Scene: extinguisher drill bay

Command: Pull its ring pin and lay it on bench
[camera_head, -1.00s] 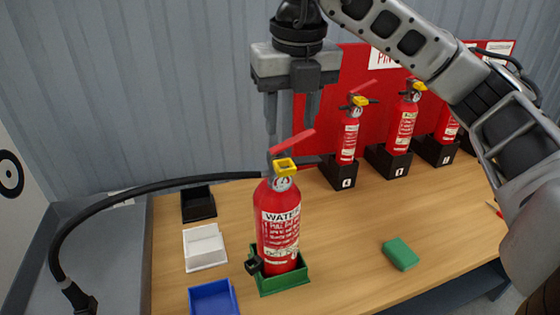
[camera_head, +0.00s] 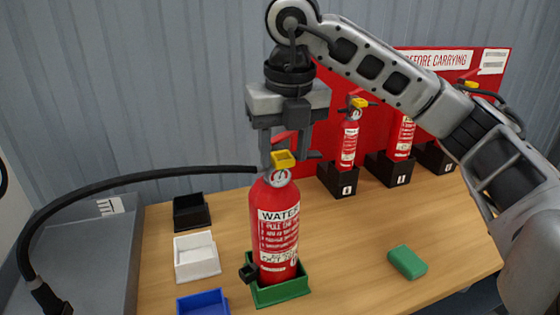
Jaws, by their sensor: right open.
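A red water extinguisher (camera_head: 275,235) stands upright in a green tray (camera_head: 283,293) on the wooden bench (camera_head: 345,240). A yellow piece (camera_head: 284,158), seemingly at its pin, shows at the head above the round gauge. The ring itself is too small to make out. My right gripper (camera_head: 284,157) points down over the extinguisher's head, open, with its fingers around the height of the yellow piece. The fingers partly hide the red lever. Whether they touch anything I cannot tell. My left gripper is not in view.
Black (camera_head: 191,213), white (camera_head: 196,256) and blue (camera_head: 203,303) trays stand left of the extinguisher. A black hose (camera_head: 130,179) arcs from the left to its head. A green block (camera_head: 407,262) lies at right. Smaller extinguishers (camera_head: 349,145) stand in black holders behind.

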